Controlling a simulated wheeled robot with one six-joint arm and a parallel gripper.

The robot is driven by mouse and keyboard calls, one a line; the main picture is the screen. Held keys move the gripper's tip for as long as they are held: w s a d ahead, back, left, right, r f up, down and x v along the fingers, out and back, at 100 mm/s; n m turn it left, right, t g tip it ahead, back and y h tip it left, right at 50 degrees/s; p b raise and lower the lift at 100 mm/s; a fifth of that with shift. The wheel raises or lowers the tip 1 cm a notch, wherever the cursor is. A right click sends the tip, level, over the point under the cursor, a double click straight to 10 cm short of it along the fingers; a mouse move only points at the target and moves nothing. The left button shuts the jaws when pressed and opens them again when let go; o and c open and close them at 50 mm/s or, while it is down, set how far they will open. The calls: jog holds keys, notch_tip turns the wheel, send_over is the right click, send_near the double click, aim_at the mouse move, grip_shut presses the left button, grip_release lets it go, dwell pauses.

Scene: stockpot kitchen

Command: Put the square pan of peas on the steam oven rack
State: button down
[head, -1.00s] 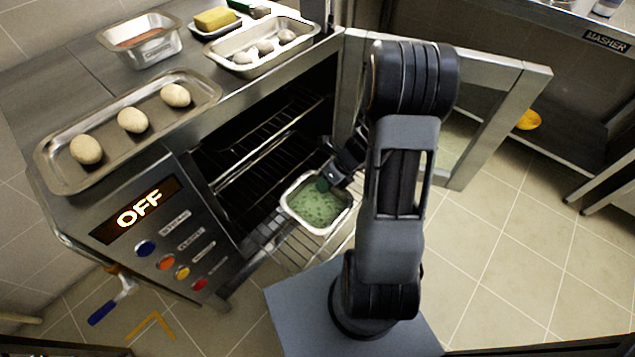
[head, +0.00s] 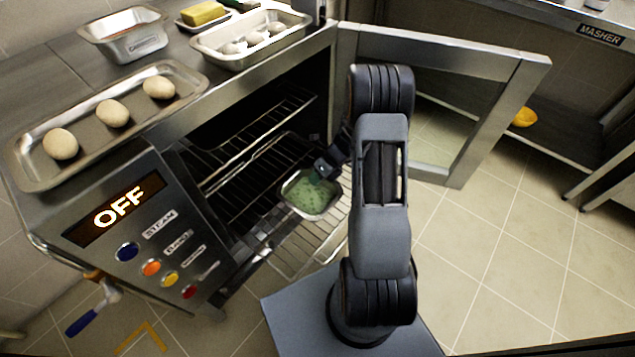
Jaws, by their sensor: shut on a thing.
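The square pan of peas (head: 303,206) is a small metal pan with green contents. It is at the mouth of the steam oven (head: 150,205), over the pulled-out wire rack (head: 325,240). My gripper (head: 322,172) is shut on the pan's far right rim. Whether the pan touches the rack or hangs just above it, I cannot tell. The oven door (head: 455,55) stands open to the right. The oven display reads OFF.
On the oven top are a tray with three dough balls (head: 25,165), a metal tin (head: 130,45), another tray of dough (head: 215,50) and a yellow block (head: 203,13). More wire racks (head: 240,160) are inside. Floor on the right is clear.

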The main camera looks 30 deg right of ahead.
jog(key=shift+f, duration=0.95)
jog(key=c, duration=1.1)
grip_release()
jog(key=p+v, duration=0.4)
jog(key=v, duration=0.8)
jog(key=shift+s+a+r+n+t+h, duration=0.15)
jog(key=shift+s+a+r+n+h, duration=0.85)
jog(key=shift+s+a+r+n, duration=3.1)
jog(key=shift+s+a+r+n+t+h, duration=0.2)
jog(key=shift+s+a+r+n+h, duration=1.35)
jog(key=shift+n, duration=5.1)
jog(key=shift+s+a+r+n+t+h, duration=0.15)
jog(key=shift+s+a+r+n+h, duration=0.3)
jog(key=shift+s+a+r+n, duration=2.75)
